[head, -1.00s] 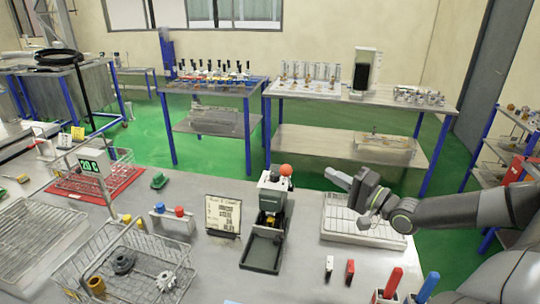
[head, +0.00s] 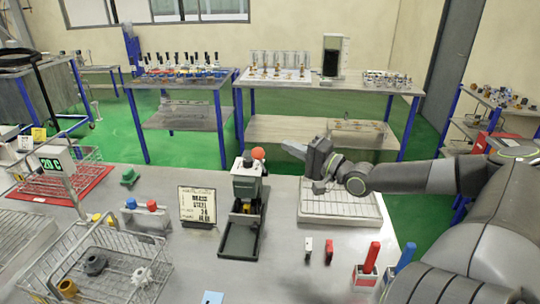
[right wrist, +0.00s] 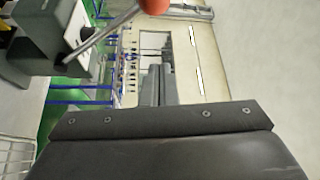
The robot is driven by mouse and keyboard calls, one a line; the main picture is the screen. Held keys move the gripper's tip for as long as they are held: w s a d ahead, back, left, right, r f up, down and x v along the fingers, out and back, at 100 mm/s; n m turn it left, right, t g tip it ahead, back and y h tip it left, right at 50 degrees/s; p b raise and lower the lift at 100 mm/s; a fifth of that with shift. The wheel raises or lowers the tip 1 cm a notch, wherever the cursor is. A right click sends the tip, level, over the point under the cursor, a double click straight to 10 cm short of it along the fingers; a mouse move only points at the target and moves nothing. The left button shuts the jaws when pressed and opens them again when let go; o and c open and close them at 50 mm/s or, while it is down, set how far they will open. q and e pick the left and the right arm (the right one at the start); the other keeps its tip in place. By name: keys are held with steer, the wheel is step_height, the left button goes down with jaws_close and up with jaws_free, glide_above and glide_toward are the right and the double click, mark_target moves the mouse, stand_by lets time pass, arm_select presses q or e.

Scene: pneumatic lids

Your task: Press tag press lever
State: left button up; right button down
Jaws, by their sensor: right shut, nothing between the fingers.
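The tag press (head: 246,190) is a dark green and grey device standing on the bench, with a long dark base tray. Its lever ends in an orange ball knob (head: 258,153) at the upper right of the press head. My right gripper (head: 286,147) is shut and empty, pointing left, just right of the knob and slightly higher in the picture; a gap shows between them. In the right wrist view, the metal lever rod (right wrist: 105,34) runs from the press head (right wrist: 45,35) to the orange knob (right wrist: 153,5) at the top edge. My left gripper is out of view.
A wire rack tray (head: 340,205) lies under my right arm. A written sign (head: 198,206) stands left of the press. A wire basket (head: 60,262) with gears is at front left. Red and blue handled items (head: 371,258) stand at front right. Bench between is mostly clear.

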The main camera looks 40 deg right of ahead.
mark_target(262, 164)
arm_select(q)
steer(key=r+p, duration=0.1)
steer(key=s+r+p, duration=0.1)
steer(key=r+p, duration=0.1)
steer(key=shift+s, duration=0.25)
arm_select(e)
steer(key=w+a, duration=0.3)
steer(key=a, duration=0.1)
steer(key=shift+w+a+f, duration=0.1)
steer(key=shift+w+a, duration=0.15)
steer(key=shift+w, duration=0.15)
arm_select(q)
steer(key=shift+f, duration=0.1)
arm_select(e)
steer(key=shift+s, duration=0.1)
